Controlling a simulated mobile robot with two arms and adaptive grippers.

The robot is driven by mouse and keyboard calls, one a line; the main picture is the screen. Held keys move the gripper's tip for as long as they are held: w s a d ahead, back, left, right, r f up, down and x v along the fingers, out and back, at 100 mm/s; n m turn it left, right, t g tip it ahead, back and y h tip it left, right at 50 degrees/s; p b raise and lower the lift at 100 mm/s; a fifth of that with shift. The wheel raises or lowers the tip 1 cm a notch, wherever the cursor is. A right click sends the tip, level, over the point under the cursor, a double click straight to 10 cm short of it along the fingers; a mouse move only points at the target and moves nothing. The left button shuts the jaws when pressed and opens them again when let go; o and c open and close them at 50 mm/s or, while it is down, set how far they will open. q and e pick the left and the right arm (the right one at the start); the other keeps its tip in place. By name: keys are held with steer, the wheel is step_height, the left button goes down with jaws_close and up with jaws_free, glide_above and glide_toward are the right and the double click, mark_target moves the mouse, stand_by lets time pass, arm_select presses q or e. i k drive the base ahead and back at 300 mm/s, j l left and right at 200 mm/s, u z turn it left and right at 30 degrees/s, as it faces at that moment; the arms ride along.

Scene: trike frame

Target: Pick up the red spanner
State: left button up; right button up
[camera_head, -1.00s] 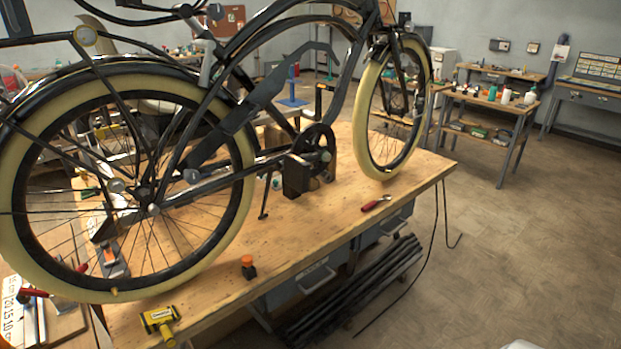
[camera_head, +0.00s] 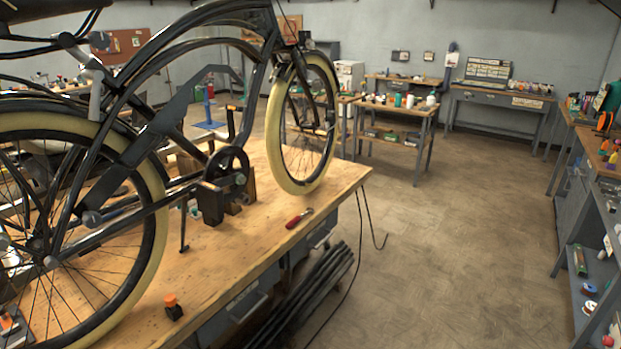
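The red spanner (camera_head: 298,218) lies flat on the wooden workbench (camera_head: 250,238), near its front edge, in the head view. It has a red handle and a short metallic end pointing to the upper right. It lies in front of the bicycle's front wheel (camera_head: 300,187), with bare wood around it. Neither of my grippers shows in the head view.
A black bicycle (camera_head: 160,125) with cream tyres stands on the bench. A small orange-capped black item (camera_head: 173,306) stands near the bench's front edge. Dark bars (camera_head: 318,290) lie low beside the bench. Open floor (camera_head: 440,250) spreads to the right, up to a shelf unit (camera_head: 585,270).

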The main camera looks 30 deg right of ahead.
mark_target(292, 223)
steer(key=z, duration=0.7)
steer(key=u, duration=0.3)
steer(key=i+l+u, duration=0.5)
steer(key=l+u, duration=0.15)
steer(key=i+l+u, duration=0.15)
steer(key=l+u, duration=0.2)
steer(key=l, duration=0.1)
